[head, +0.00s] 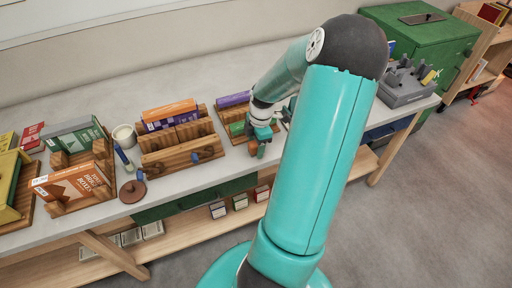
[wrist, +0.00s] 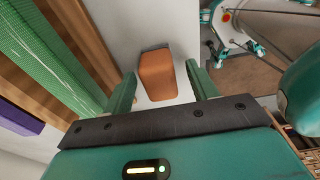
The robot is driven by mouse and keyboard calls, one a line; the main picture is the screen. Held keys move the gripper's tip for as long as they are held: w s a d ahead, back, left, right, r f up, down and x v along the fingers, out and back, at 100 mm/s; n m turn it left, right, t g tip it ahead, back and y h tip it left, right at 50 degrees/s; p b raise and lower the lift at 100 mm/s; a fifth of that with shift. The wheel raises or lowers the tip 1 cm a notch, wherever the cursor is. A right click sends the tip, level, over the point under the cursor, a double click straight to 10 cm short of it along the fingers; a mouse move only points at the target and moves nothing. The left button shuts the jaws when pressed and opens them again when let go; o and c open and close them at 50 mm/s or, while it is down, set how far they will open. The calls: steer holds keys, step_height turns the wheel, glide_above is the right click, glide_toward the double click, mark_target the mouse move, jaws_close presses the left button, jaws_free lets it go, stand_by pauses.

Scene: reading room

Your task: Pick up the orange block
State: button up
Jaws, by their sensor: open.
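The orange block (wrist: 157,76) stands on the pale worktop in the wrist view, a brownish orange piece with a darker far end. My gripper (wrist: 162,88) is open, with one green finger to each side of the block in the picture. Gaps show between the block and both fingers, and I cannot tell how far above the worktop the fingertips are. In the head view, a small part of the block (head: 253,149) shows below my gripper (head: 260,140), near the front edge of the worktop.
A wooden book rack with a green book (wrist: 60,50) stands close to the left finger. In the head view, another wooden rack (head: 180,155) holds orange and purple books, beside a cream mug (head: 124,136). A grey holder (head: 405,88) stands at the worktop's right end.

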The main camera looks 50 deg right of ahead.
mark_target(255, 143)
steer(key=c, duration=1.1)
steer(key=shift+o, duration=0.2)
steer(key=shift+r, duration=0.5)
step_height(255, 143, up, 2)
steer(key=shift+r, duration=0.25)
steer(key=s+a+r, duration=0.7)
steer(key=s+r, duration=0.2)
steer(key=s, duration=0.3)
steer(key=shift+r, duration=0.25)
